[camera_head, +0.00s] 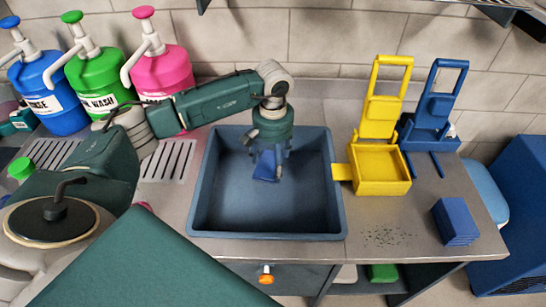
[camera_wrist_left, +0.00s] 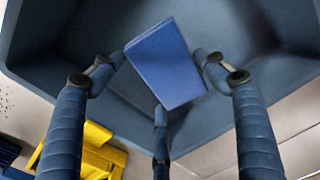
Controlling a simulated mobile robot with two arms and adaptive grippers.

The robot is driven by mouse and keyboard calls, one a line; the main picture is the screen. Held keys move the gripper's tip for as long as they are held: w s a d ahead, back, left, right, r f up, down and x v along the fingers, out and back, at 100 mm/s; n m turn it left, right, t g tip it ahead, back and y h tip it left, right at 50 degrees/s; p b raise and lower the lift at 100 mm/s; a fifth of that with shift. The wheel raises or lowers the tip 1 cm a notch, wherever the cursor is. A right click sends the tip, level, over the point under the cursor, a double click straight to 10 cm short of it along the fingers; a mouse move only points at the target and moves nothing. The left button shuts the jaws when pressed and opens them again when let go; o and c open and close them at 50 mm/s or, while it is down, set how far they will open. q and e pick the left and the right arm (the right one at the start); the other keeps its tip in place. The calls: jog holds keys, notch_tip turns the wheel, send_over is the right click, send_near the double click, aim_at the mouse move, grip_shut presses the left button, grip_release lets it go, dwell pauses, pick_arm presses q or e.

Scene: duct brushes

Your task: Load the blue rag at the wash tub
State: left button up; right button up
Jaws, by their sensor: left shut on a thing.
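The wash tub (camera_head: 334,205) is a wide dark blue-grey basin set in the steel counter; its wall also fills much of the left wrist view (camera_wrist_left: 35,45). My left gripper (camera_head: 268,160) reaches down over the middle of the tub, fingers pointing down. It is shut on a blue rag (camera_head: 266,168), a small folded flat piece. In the left wrist view the rag (camera_wrist_left: 167,62) sits tilted between the fingertips, with tub walls around it. Whether it touches the tub floor I cannot tell. My right gripper is not in view.
A yellow wringer-like stand (camera_head: 380,170) stands right of the tub, touching its rim, with a blue stand (camera_head: 432,125) behind it. A stack of blue folded cloths (camera_head: 456,221) lies at the front right. Blue, green (camera_head: 98,83) and pink pump jugs line the back left.

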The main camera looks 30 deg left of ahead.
pick_arm(q)
notch_tip(320, 180, down, 8)
jog(key=b, duration=0.6)
jog(key=shift+r, duration=0.15)
jog(key=shift+r+p, duration=2.05)
jog(key=shift+r, duration=2.9)
